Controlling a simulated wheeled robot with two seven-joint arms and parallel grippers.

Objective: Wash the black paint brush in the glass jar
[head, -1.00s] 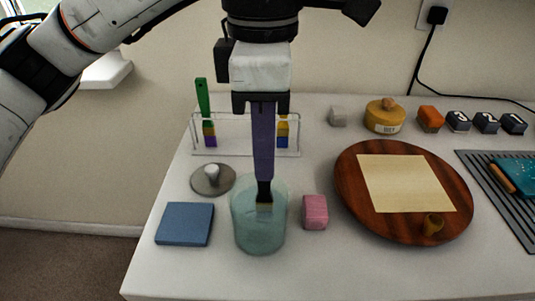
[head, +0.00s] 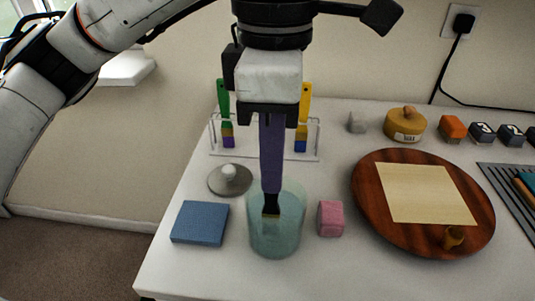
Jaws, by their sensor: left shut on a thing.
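My left gripper (head: 268,112) is shut on the handle of a brush (head: 271,150) and points straight down. The brush has a purple handle, a black neck and a dark tip with a pale band. It hangs upright, its lower end inside the glass jar (head: 277,240). The jar is a translucent teal cylinder on the white table. I cannot tell whether the bristles touch the jar's bottom. My right gripper is not in view.
A clear rack (head: 265,158) holds a green brush (head: 223,100) and a yellow brush (head: 305,100) behind the jar. A blue pad (head: 200,222), a metal lid (head: 230,180) and a pink block (head: 331,218) lie close by. A round wooden board (head: 370,210) is at right.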

